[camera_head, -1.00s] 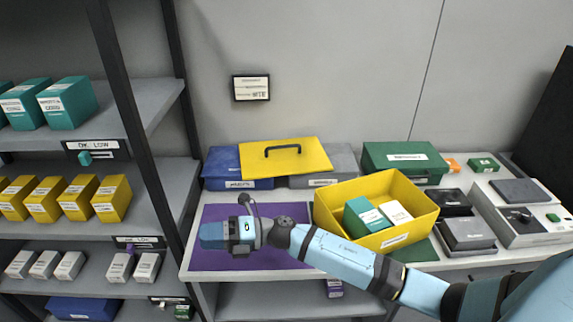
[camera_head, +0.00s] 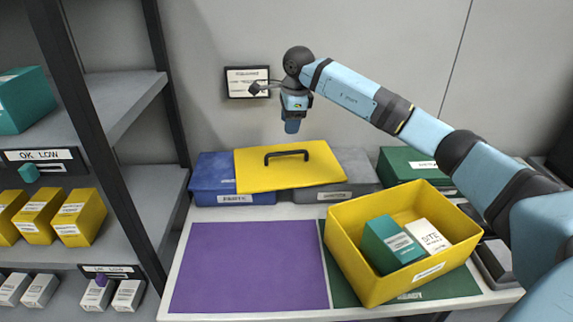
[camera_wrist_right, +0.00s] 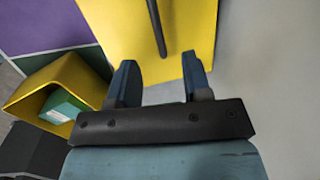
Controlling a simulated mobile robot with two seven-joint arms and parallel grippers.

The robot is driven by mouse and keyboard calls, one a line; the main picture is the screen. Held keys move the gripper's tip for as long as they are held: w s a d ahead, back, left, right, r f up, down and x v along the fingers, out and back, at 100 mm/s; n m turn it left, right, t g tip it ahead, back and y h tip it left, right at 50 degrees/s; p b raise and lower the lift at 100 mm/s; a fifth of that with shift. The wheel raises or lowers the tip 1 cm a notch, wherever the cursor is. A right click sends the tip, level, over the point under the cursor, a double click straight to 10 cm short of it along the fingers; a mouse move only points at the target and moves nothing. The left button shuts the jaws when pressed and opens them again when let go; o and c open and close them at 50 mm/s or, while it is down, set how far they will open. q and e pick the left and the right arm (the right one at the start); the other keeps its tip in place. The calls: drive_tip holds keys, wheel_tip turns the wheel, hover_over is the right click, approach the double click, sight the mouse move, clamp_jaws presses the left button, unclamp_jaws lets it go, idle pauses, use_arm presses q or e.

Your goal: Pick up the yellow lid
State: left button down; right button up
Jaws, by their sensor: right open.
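The yellow lid (camera_head: 262,177) is a flat plate with a black bar handle (camera_head: 287,154). It lies across the tops of a blue box and a grey box at the back of the table. My right gripper (camera_head: 292,127) is above the lid and its handle, pointing down, apart from them. In the right wrist view my right gripper (camera_wrist_right: 158,80) is open and empty, its two fingers spread over the yellow lid (camera_wrist_right: 118,25). The handle (camera_wrist_right: 157,27) shows between the fingers, towards the top of the picture. My left gripper is not in view.
An open yellow box (camera_head: 350,258) holding a green carton and a white carton stands at the table's front right. The purple mat (camera_head: 248,268) is bare. A blue box (camera_head: 213,169), grey box (camera_head: 340,188) and green box (camera_head: 400,164) stand at the back. Shelves are left.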

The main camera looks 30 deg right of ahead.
sight(287, 153)
drive_tip(key=f, duration=0.4)
drive_tip(key=w+f, duration=0.1)
drive_tip(key=f, duration=0.1)
drive_tip(key=shift+a, duration=0.15)
wheel_tip(287, 153, down, 5)
drive_tip(key=shift+w+f, duration=0.1)
drive_tip(key=shift+w, duration=0.05)
clamp_jaws()
